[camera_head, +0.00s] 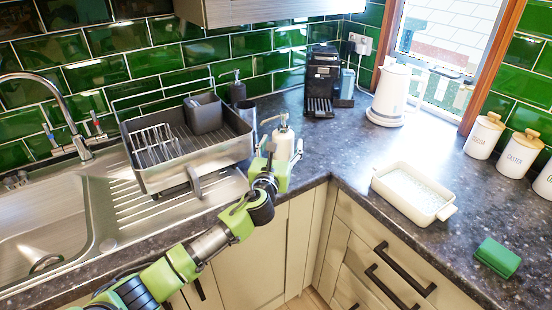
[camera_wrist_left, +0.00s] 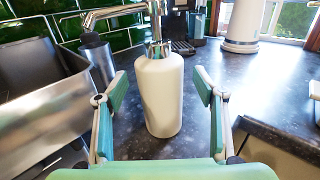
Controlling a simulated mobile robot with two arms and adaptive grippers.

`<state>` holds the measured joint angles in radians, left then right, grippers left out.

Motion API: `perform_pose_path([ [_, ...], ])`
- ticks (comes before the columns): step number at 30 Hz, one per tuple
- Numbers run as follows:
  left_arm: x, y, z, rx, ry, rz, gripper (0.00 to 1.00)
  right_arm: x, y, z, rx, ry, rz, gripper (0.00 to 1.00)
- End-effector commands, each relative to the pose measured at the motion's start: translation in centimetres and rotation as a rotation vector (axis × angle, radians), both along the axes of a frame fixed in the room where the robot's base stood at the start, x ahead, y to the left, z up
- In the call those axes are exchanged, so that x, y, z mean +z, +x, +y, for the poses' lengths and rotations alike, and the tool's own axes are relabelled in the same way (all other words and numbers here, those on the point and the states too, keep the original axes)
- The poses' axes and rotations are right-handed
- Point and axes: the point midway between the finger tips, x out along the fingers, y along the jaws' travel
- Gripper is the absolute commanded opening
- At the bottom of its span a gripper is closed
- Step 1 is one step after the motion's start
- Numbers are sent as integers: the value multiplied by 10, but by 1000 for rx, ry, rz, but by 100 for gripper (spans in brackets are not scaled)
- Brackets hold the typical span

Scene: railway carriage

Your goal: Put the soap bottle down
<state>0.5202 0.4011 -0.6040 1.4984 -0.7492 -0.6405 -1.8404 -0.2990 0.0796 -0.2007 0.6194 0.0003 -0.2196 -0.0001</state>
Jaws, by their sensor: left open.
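The soap bottle (camera_head: 284,143) is cream white with a metal pump top. It stands upright on the dark worktop, to the right of the dish rack. In the left wrist view the soap bottle (camera_wrist_left: 160,95) stands ahead, just beyond and between the fingers. My left gripper (camera_head: 279,165) is at the bottle; in the wrist view the gripper's fingers (camera_wrist_left: 162,92) are spread on either side with gaps to the bottle. Its lower front is partly hidden by the gripper in the head view. My right gripper is not in view.
A dish rack (camera_head: 196,165) with a grey cup stands close on the left, beside the sink (camera_head: 40,225). A dark dispenser (camera_head: 238,90) is behind. A coffee machine (camera_head: 322,80), white kettle (camera_head: 393,95) and cream baking dish (camera_head: 411,190) are to the right. Worktop between bottle and dish is clear.

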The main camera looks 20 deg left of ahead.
Motion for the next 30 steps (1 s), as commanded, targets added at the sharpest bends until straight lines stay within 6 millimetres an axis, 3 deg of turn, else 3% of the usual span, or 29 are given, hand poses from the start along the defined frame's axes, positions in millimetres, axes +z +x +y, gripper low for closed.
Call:
perform_pose_path([
  [9,0,-60,-6,-3,1,0,63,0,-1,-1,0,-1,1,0],
  [15,1,-85,-9,-2,1,-1,63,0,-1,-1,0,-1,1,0],
  [30,1,-92,-10,-1,0,-2,63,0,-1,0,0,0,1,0],
])
